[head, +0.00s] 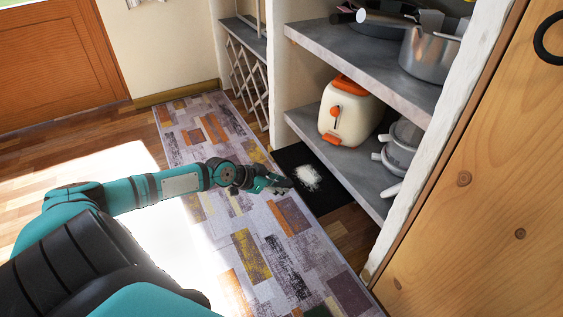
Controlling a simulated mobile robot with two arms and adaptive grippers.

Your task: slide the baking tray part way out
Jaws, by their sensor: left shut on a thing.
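The baking tray (328,198) is a flat black sheet low in the bottom opening of the masonry counter, below the lower shelf. A patch of white powder (307,177) lies on it. My left gripper (284,186) reaches in from the left, low over the rug, and is shut on the tray's near left edge. The fingers hide part of that edge. The tray's far right side is hidden under the shelf. My right gripper is out of view.
The grey lower shelf (352,167) above the tray carries a cream and orange toaster (349,112) and white pots (401,145). A metal pot (430,55) stands on the upper shelf. A patterned rug (262,240) lies in front, clear of objects. A wooden door (490,170) stands at right.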

